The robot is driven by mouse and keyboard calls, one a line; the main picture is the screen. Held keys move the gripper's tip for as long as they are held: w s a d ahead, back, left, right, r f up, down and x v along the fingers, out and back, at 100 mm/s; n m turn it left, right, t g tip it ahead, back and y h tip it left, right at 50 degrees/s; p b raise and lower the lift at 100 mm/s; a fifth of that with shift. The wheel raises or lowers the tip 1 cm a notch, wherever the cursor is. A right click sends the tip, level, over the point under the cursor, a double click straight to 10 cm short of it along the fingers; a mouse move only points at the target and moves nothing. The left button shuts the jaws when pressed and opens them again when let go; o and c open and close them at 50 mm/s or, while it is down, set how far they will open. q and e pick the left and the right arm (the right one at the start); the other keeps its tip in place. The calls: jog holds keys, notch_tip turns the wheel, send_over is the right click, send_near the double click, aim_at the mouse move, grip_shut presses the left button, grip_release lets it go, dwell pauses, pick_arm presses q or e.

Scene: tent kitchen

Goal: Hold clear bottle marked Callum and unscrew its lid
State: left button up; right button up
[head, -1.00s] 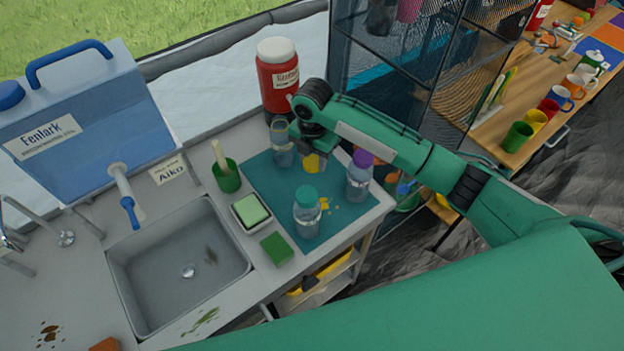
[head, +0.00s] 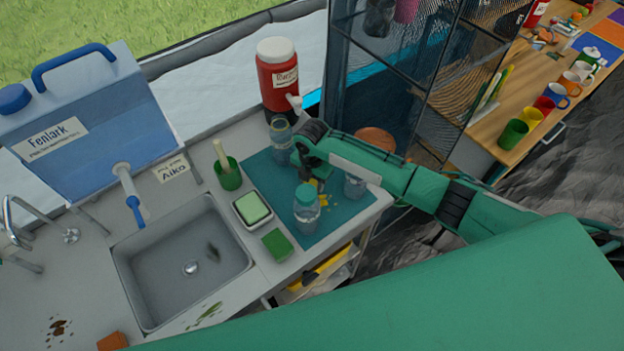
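A clear bottle with a teal lid (head: 306,212) stands upright at the front of the teal mat (head: 262,172). A clear bottle with a grey-blue top (head: 281,145) stands at the back of the mat. Another clear bottle (head: 354,187) stands at the right, its top hidden behind my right arm. I cannot read a name on any bottle, so I cannot tell which is Callum's. My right gripper (head: 312,174) points down just behind the teal-lidded bottle; its fingers are mostly hidden, and so is whatever is between them. My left gripper is not in view.
A green cup with a brush (head: 228,176), a soap dish (head: 252,208) and a green sponge (head: 277,245) lie left of the mat. The sink (head: 185,262) is further left. A red jar (head: 277,75) stands behind. A mesh shelf (head: 375,90) stands at back right.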

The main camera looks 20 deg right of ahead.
aim_at(312, 183)
jog(key=shift+f, duration=0.1)
jog(key=o, duration=1.1)
jog(key=shift+r, duration=0.25)
jog(key=shift+w+r, duration=0.1)
jog(key=shift+r, duration=0.25)
notch_tip(312, 183, up, 11)
jog(key=b, duration=0.2)
jog(key=shift+b, duration=0.3)
